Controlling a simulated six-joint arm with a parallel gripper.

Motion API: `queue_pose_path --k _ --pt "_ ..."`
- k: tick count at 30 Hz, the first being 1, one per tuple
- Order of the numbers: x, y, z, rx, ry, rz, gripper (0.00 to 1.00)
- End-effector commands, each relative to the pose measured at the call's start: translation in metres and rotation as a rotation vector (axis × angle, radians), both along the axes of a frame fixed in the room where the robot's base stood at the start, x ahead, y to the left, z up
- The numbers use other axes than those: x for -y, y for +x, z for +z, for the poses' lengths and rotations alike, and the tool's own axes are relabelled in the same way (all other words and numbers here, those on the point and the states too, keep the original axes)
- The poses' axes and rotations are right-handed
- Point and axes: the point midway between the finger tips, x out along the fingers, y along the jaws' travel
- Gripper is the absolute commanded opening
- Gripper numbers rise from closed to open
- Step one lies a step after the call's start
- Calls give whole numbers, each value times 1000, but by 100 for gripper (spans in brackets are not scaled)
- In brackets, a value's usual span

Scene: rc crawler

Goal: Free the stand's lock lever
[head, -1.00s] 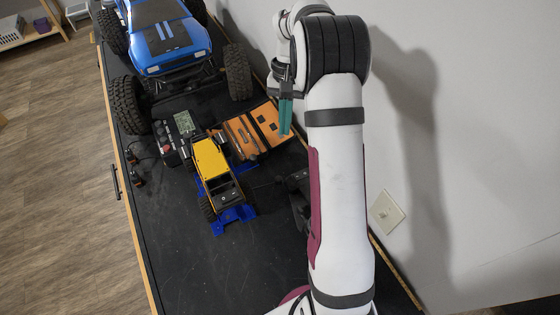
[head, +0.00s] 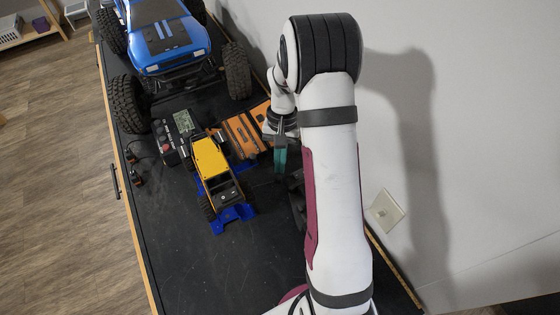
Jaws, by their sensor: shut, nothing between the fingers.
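The yellow crawler (head: 210,160) sits on the blue stand (head: 234,218) near the middle of the black bench. The stand's blue parts show below the crawler's near end and beside it. I cannot make out the lock lever in this view. My gripper (head: 280,172) points down to the right of the crawler, apart from it, with its teal fingers together and nothing visible between them. My arm hides part of the bench on the right.
An orange tool case (head: 243,135) lies open behind the gripper. A dark charger box (head: 176,138) stands left of the crawler. A large blue truck (head: 168,38) fills the bench's far end. The near bench top (head: 205,270) is clear. A wall runs along the right.

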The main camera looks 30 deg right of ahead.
Motion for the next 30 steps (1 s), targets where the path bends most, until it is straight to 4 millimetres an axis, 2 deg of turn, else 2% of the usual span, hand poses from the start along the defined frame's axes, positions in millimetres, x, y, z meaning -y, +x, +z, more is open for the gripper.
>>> queue_pose_path --k 20,30 --pt "-1 -19 0 -2 1 -118 0" --pt "-8 -51 1 -1 0 -328 0"
